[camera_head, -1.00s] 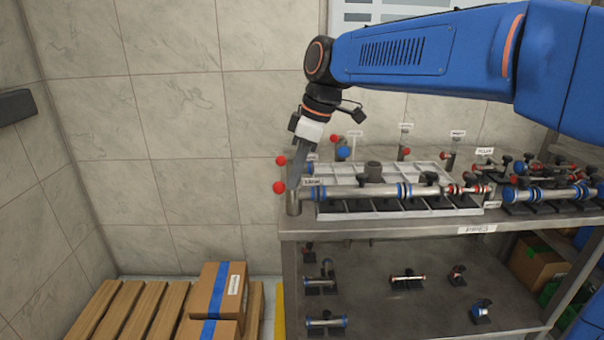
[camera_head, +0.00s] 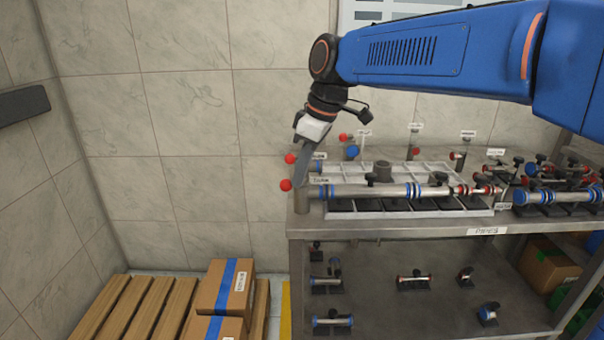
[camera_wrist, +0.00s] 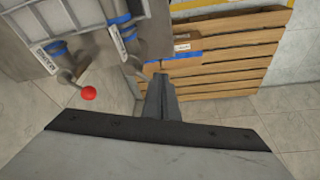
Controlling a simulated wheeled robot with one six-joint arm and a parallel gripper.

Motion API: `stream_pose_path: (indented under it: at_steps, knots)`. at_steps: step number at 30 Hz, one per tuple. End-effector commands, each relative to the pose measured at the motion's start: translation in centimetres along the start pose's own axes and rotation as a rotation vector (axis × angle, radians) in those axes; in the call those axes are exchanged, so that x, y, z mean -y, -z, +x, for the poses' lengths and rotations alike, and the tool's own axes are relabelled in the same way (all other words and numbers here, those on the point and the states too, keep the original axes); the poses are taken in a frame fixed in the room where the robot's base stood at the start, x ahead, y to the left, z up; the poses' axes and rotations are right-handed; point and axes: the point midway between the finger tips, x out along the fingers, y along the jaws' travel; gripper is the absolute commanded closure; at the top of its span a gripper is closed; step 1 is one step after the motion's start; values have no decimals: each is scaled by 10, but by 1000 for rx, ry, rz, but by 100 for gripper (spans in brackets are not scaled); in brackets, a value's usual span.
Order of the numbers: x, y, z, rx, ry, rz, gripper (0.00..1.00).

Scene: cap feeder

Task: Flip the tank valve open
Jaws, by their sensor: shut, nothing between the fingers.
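Two valve handles with red ball ends stand at the left end of the bench pipes: a front red ball (camera_head: 286,185) and a rear red ball (camera_head: 290,159). My gripper (camera_head: 301,180) is shut and empty, pointing down close beside the front ball. I cannot tell whether they touch. In the wrist view, one red ball (camera_wrist: 88,93) on its lever is left of my shut fingers (camera_wrist: 161,82), apart from them. The other ball is not visible there, and my fingers hide part of the nearby pipe end.
The front pipe (camera_head: 352,191) with blue bands lies along the metal bench (camera_head: 390,227). Behind it are a white rack and several upright valves with red or blue balls. Cartons (camera_head: 226,288) sit on a wooden pallet (camera_head: 130,310) at lower left. Free space lies left of the bench.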

Motion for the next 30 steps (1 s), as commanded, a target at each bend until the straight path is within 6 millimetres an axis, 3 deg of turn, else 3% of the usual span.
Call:
stream_pose_path:
  at_steps: [30]
  knots:
    - [-7,44,14,1,-250,809,100]
